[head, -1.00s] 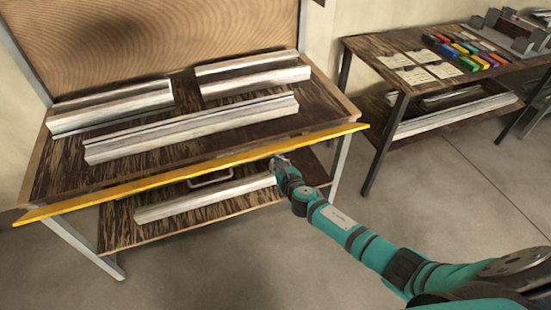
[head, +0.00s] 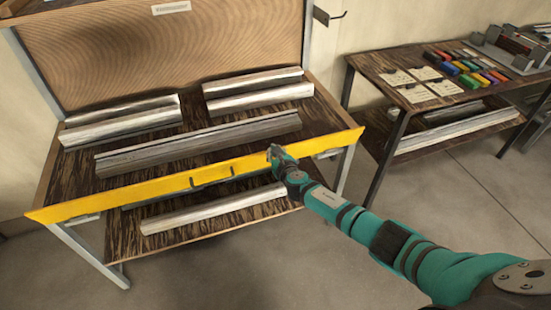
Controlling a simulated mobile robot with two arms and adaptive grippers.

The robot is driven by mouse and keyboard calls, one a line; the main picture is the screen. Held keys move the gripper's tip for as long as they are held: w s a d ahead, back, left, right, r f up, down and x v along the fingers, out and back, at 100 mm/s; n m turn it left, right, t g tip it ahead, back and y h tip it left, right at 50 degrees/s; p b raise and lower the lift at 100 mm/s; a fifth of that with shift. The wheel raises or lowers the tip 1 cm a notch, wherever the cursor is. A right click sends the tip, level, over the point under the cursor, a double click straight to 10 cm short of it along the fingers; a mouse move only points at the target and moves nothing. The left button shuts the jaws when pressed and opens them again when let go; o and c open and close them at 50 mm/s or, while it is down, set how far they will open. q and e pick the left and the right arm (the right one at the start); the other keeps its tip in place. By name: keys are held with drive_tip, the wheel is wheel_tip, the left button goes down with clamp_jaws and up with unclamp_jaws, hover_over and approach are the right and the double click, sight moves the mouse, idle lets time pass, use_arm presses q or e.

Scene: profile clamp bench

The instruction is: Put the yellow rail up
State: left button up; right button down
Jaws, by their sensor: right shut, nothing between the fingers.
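The yellow rail (head: 130,196) runs along the whole front edge of the left bench (head: 75,172). Its broad yellow face is turned toward me. A dark U-shaped handle (head: 212,183) shows at the middle of the rail; I cannot tell what it is fixed to. My right gripper (head: 273,152) is shut and empty at the right part of the rail, overlapping its upper edge in the picture. I cannot tell whether it touches the rail. My left gripper is not in view.
Several silver profiles (head: 200,141) lie on the bench top, and another (head: 215,208) on its lower shelf. A second table (head: 392,72) at the right holds cards, coloured blocks and a grey fixture (head: 510,48). Bare floor lies between and in front.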

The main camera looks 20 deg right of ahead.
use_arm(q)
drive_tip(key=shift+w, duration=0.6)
use_arm(e)
drive_tip(key=shift+w+r, duration=0.1)
drive_tip(key=shift+w, duration=0.95)
